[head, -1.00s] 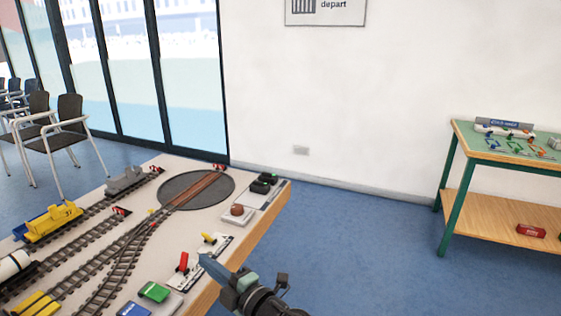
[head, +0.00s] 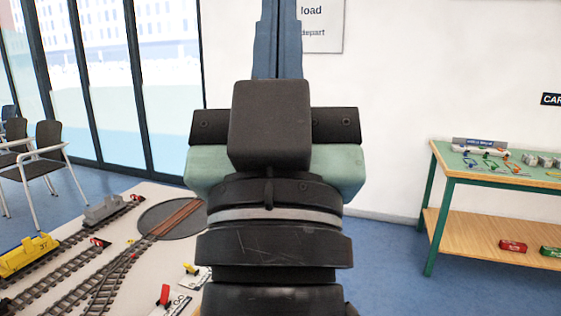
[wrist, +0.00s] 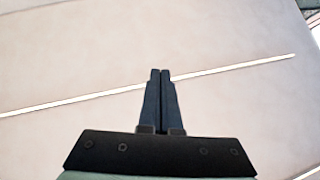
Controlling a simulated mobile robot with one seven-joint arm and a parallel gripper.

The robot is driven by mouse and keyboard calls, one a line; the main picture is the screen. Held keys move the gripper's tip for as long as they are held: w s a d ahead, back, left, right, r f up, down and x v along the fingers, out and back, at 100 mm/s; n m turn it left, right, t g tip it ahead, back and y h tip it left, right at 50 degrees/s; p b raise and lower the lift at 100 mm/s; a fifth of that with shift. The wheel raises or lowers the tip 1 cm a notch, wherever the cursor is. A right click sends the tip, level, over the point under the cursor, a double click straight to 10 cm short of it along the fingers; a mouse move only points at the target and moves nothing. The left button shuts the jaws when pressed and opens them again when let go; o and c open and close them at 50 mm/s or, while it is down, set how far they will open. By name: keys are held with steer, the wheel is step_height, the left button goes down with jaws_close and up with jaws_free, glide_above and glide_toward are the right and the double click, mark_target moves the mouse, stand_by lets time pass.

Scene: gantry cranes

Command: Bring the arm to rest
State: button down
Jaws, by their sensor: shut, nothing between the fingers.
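My gripper (head: 278,40) stands upright in the middle of the head view, close to the camera, with its blue-grey fingers pointing up. Its fingers are together and hold nothing. In the wrist view my gripper (wrist: 160,74) shows its two dark fingertips side by side, with a pale, blurred surface crossed by a thin white line beyond them. My wrist and arm hide the right part of the train table and part of the wall.
The train table (head: 150,200) at lower left carries tracks, a turntable (head: 165,220), a yellow locomotive (head: 28,256) and a grey wagon (head: 105,211). A green-legged bench (head: 480,205) stands at right. Chairs (head: 50,160) stand by the glass doors. Blue floor is open between table and bench.

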step_height(320, 180, up, 19)
steer(key=s+p, duration=0.2)
steer(key=p, duration=1.7)
steer(key=shift+s+r, duration=0.15)
steer(key=shift+s, duration=0.1)
